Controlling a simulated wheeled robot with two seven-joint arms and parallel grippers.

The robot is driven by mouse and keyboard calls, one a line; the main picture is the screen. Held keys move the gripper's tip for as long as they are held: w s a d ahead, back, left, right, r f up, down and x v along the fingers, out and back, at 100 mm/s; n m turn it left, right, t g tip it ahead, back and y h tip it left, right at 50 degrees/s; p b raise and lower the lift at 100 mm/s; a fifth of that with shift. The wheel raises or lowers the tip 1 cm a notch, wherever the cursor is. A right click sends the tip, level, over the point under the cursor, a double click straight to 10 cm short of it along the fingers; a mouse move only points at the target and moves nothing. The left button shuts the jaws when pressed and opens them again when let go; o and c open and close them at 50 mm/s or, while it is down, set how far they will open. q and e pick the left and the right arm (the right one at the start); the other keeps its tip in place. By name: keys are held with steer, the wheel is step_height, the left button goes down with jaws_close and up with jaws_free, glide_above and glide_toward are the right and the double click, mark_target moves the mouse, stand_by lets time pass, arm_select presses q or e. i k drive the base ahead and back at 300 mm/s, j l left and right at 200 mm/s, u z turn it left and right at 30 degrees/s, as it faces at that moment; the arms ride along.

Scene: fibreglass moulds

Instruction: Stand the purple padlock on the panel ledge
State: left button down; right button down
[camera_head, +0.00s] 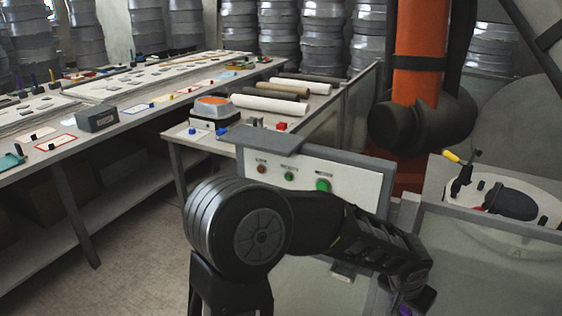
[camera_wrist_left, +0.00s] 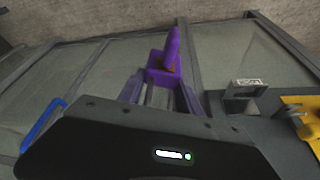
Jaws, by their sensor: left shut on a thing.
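The purple padlock (camera_wrist_left: 163,76) is between the fingertips of my left gripper (camera_wrist_left: 163,92) in the wrist view, with its long purple part pointing up the picture. My left gripper is shut on it. In the head view my left arm crosses in front of the control panel (camera_head: 280,175), and my left gripper (camera_head: 408,296) is low at the lower right. Only a small purple bit of the padlock (camera_head: 405,309) shows there. My right gripper is out of view.
A long worktable (camera_head: 140,110) with tools and cards stands at the left. White and brown rolls (camera_head: 280,104) lie behind the panel. An orange robot column (camera_head: 418,55) rises behind the panel's right end. A grey-framed enclosure (camera_head: 490,225) is at the right.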

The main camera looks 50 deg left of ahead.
mark_target(262, 136)
steer(key=k+j+z, duration=0.1)
steer(key=j, duration=0.3)
steer(key=k+j+z, duration=0.1)
steer(key=j, duration=0.3)
steer(key=k+j+z, duration=0.1)
steer(key=j, duration=0.3)
steer(key=k+j, duration=0.3)
steer(key=k+j+z, duration=0.15)
steer(key=j, duration=0.3)
steer(key=k+j+z, duration=0.1)
steer(key=j, duration=0.25)
steer(key=k, duration=0.1)
